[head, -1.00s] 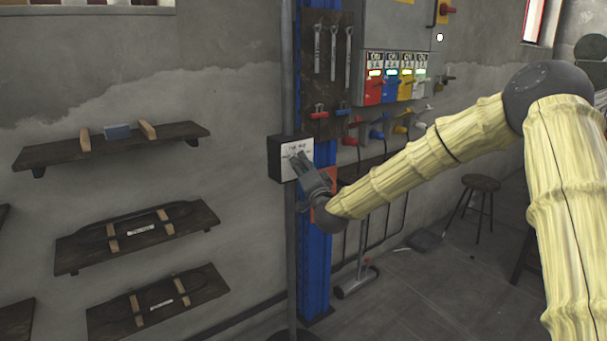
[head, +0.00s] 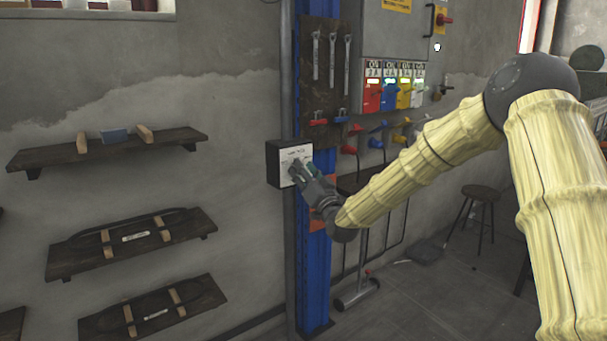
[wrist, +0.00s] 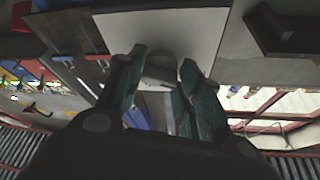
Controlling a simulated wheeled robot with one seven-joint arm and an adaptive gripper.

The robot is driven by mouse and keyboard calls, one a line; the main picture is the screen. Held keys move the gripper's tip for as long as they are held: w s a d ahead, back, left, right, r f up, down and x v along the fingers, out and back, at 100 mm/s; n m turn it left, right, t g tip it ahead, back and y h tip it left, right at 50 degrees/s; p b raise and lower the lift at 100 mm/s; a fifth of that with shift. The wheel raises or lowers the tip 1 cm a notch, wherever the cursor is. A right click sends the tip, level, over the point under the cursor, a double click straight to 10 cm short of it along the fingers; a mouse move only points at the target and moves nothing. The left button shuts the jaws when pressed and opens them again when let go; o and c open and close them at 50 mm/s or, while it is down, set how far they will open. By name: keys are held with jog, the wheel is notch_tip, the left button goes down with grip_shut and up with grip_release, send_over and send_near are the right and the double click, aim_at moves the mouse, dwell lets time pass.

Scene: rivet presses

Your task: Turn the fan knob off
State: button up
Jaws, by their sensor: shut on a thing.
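The fan control box (head: 285,150) is a small dark box with a white labelled face, mounted on a grey pipe beside a blue post. My gripper (head: 297,172) is at the lower part of its white face. In the wrist view, the white face (wrist: 205,28) fills the top middle. A rounded grey knob (wrist: 161,68) lies between the teal-padded fingers of my gripper (wrist: 160,85), which are shut on it. In the head view the fingers hide the knob, and its pointer direction cannot be told.
A tool board (head: 325,75) with hanging wrenches is above and right of the box. Coloured switch boxes (head: 392,92) and valve handles line the wall to the right. Wooden shelves (head: 130,243) are on the left wall. A stool (head: 481,192) stands at the right.

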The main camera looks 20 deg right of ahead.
jog(key=shift+f, duration=0.2)
jog(key=o, duration=1)
jog(key=shift+r, duration=0.1)
jog(key=shift+s, duration=0.1)
jog(key=v, duration=1.2)
jog(key=shift+d, duration=0.1)
